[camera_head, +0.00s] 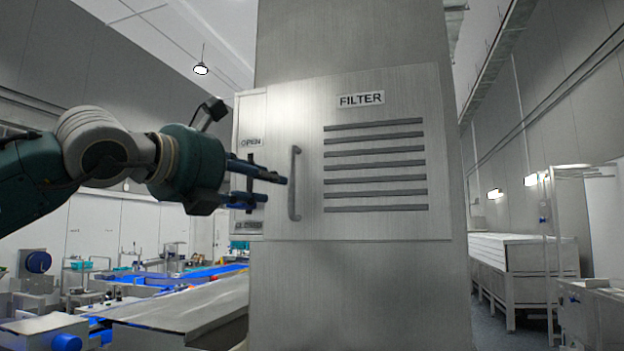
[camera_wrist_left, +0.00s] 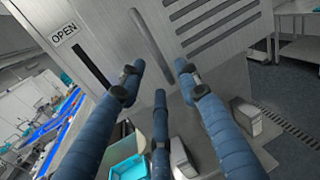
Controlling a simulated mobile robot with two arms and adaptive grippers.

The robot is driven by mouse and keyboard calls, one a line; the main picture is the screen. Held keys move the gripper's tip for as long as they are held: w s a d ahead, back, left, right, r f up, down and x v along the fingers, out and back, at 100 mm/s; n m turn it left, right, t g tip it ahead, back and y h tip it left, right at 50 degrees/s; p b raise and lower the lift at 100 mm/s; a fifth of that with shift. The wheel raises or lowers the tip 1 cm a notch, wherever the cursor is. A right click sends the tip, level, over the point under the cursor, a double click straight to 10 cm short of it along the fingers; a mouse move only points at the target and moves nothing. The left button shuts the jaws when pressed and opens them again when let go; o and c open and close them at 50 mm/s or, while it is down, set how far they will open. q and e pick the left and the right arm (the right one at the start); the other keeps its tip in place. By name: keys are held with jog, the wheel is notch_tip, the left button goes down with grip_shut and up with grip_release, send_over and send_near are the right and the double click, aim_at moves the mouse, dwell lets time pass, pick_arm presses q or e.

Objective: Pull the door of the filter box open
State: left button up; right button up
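The filter box door (camera_head: 375,225) is a grey metal panel with a FILTER label and several dark slats. It looks shut. Its vertical bar handle (camera_head: 295,183) is near the door's left edge. In the left wrist view, the handle (camera_wrist_left: 152,46) lies ahead between the spread fingertips (camera_wrist_left: 159,72), with nothing held. Whether any finger touches it cannot be told. My right gripper is not in view.
A side strip with an OPEN label (camera_head: 251,142) lies left of the door, partly behind my gripper. The box is on a wide grey column (camera_head: 350,300). A metal table (camera_head: 190,308) stands low at left. Floor shows at right, before a long metal unit (camera_head: 520,262).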

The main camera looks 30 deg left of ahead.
pick_arm(q)
jog(key=s+r, duration=0.1)
jog(key=r, duration=0.1)
jog(key=y+p, duration=0.1)
jog(key=p, duration=0.3)
send_over(289, 210)
jog(key=shift+s+a, duration=0.15)
jog(key=shift+w+f, duration=0.1)
jog(key=shift+w, duration=0.45)
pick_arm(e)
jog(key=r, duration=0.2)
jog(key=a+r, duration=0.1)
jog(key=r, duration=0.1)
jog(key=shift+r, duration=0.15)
pick_arm(q)
jog(key=shift+s, duration=0.1)
grip_shut()
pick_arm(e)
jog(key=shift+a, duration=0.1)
